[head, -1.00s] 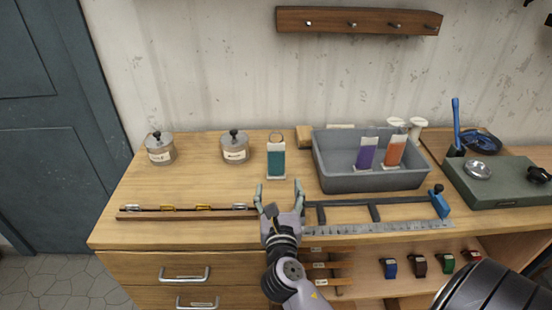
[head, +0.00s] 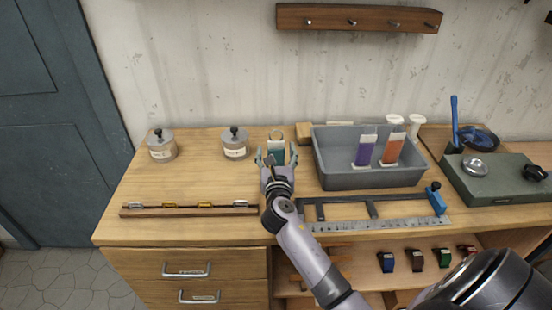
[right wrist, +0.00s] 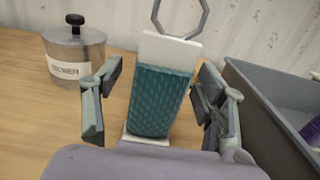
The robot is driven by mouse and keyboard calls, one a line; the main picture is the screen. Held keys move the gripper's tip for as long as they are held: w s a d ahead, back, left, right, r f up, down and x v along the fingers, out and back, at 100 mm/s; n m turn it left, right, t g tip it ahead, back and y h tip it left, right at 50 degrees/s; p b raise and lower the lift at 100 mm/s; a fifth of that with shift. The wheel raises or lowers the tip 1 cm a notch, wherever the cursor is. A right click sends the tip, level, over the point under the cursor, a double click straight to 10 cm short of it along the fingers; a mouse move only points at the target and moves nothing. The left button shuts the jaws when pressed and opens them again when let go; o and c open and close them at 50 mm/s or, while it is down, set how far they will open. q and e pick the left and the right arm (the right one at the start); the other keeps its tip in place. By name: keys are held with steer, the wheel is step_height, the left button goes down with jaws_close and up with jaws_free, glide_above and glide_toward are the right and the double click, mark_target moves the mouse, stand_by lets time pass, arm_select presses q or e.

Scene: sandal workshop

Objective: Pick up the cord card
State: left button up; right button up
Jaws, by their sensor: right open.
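The teal cord card (head: 276,147) stands upright on the workbench, left of the grey bin. In the right wrist view the cord card (right wrist: 160,97) shows a white top, a ring above it and teal cord wound round its middle. My right gripper (head: 276,158) is open, with one finger on each side of the card. In the right wrist view the open right gripper (right wrist: 157,100) shows gaps between its fingers and the card. The card's lower part is hidden behind the gripper in the head view. My left gripper is not in view.
A grey bin (head: 375,181) with a purple and an orange card stands close on the right. Two lidded tins (head: 235,144) stand to the left. A wooden strip (head: 188,210) and a metal ruler (head: 375,225) lie along the front.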

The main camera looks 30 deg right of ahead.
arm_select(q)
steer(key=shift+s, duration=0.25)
arm_select(e)
steer(key=shift+c, duration=0.3)
steer(key=shift+c, duration=0.6)
steer(key=c, duration=1.2)
steer(key=shift+r, duration=0.55)
arm_select(q)
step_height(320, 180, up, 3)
steer(key=p, duration=0.3)
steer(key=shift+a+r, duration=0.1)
arm_select(e)
step_height(320, 180, up, 19)
